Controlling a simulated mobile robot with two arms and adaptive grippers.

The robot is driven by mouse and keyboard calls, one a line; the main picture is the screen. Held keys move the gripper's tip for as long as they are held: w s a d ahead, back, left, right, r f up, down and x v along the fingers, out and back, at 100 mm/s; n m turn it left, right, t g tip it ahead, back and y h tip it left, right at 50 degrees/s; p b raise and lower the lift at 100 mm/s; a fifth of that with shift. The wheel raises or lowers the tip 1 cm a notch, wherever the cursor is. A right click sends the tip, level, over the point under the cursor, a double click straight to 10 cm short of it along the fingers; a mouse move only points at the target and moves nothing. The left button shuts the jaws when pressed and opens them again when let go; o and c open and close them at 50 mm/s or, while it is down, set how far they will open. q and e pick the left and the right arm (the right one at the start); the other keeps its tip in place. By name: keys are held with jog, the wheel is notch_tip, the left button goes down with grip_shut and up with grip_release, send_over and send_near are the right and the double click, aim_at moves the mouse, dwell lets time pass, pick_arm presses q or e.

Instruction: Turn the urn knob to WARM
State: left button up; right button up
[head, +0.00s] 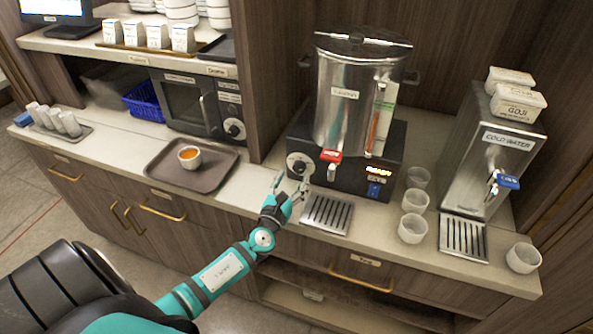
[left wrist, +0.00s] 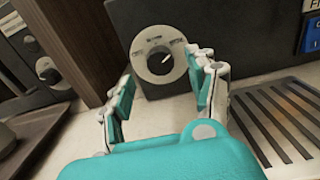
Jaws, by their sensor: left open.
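The urn (head: 347,105) is a tall steel cylinder on a black base, with a red-handled tap at its front. Its knob (head: 299,166) is on the left of the base's front face. In the left wrist view the knob (left wrist: 159,62) is a black dial on a pale round plate; its pointer line aims to the upper right. The plate's lettering is too small to read. My left gripper (head: 290,187) is open and empty just in front of the knob. In the left wrist view its fingers (left wrist: 163,82) stand left and right of the dial, apart from it. My right gripper is not in view.
A drip grate (head: 327,214) lies right of my gripper. A brown tray (head: 165,170) with a cup of orange liquid (head: 189,157) is to the left. Several white cups (head: 412,228) stand right of the urn, beside the cold water dispenser (head: 490,160). A wooden divider rises left of the urn.

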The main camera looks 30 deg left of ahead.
aim_at(298, 170)
pick_arm(q)
jog(key=shift+x, duration=1.9)
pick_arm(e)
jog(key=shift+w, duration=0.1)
pick_arm(q)
jog(key=c, duration=1.1)
jog(key=shift+c, duration=0.2)
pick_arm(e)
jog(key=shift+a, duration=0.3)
